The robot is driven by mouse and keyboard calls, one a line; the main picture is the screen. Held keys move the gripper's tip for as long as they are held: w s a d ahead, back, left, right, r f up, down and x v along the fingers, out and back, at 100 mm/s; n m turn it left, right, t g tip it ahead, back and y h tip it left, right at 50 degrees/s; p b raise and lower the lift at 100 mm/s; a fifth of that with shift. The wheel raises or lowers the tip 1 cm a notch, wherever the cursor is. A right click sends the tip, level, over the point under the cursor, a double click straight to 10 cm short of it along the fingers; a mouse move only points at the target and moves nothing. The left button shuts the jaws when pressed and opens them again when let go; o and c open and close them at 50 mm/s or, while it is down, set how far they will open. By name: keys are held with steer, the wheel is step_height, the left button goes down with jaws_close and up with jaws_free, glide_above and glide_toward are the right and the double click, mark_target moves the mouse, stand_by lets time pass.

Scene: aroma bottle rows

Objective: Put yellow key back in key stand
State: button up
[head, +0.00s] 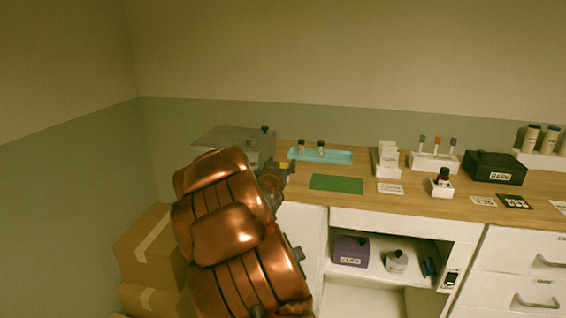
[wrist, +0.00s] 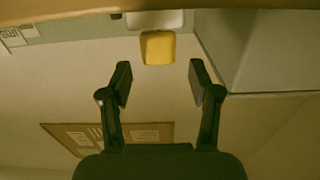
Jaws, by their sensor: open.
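A yellow block (wrist: 158,48), which looks like the yellow key's head, shows in the wrist view just beyond my fingertips, against a white part (wrist: 155,19). I cannot tell how the two are joined. In the head view a small yellow patch (head: 284,165) shows beside my gripper (head: 284,177). In the wrist view my gripper (wrist: 160,82) is open, its two black fingers apart and nothing between them. The white key stand (head: 433,163) stands on the counter to the right, with green (head: 422,142), orange (head: 437,143) and purple (head: 453,143) keys upright in it.
A grey box (head: 225,138) stands left of my gripper. A teal tray (head: 334,157) with two small bottles, a green mat (head: 337,184), a white holder (head: 386,160), a dark bottle in a white base (head: 440,191) and a black box (head: 495,167) occupy the counter (head: 410,203).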

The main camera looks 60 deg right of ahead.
steer(key=v, duration=0.9)
steer(key=shift+a, duration=0.15)
steer(key=shift+s, duration=0.15)
steer(key=w+a+f+n+y+p, duration=0.15)
steer(key=a+y, duration=0.25)
steer(key=a, duration=0.6)
steer(key=w+a+f+n+t+y+p, duration=0.1)
steer(key=w+a+f+n+y, duration=0.3)
steer(key=a, duration=0.6)
steer(key=a+f+n+y+p, duration=0.15)
steer(key=a+y, duration=0.35)
steer(key=a, duration=0.5)
steer(key=s+a+n+g+y+p, duration=0.2)
steer(key=s+a+n+g+y, duration=0.15)
steer(key=s+a, duration=0.75)
steer(key=s+a+r+n+g+p, duration=0.1)
steer(key=s+a+r+n+g, duration=0.1)
steer(key=s, duration=0.6)
steer(key=s+a+r+n+g+p, duration=0.1)
steer(key=s+a+r+g, duration=0.1)
steer(key=s, duration=0.6)
steer(key=shift+a+n+g, duration=0.35)
steer(key=shift+a+g, duration=0.3)
steer(key=shift+s+r, duration=0.15)
